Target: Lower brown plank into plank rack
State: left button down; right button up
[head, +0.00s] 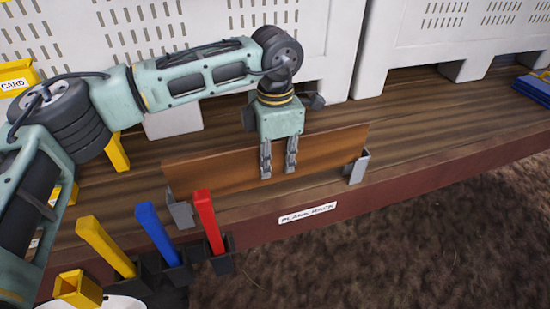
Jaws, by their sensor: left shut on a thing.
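The brown plank (220,170) stands on its long edge near the front of the wooden table in the head view. My left gripper (278,172) points down from above and is shut on the plank near its middle. The plank rack shows as two grey metal brackets, one at the plank's left end (180,210) and one near its right end (358,167). A white label reading "PLANK RACK" is on the table's front edge. Whether the plank's lower edge touches the table cannot be told. My right gripper is not in view.
White slotted crates (225,50) stand behind the plank. Yellow (105,245), blue (158,235) and red (208,222) bars stand in dark holders at the front left. A blue object (535,88) lies at the far right. The tabletop (440,115) right of the rack is clear.

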aim_at(275, 181)
pick_arm(q)
jog(key=shift+f+b, duration=0.85)
jog(key=shift+f, duration=0.25)
jog(key=shift+f+b, duration=1.9)
jog(key=shift+f, duration=0.35)
jog(key=c, duration=1.6)
grip_release()
jog(key=shift+f, duration=0.1)
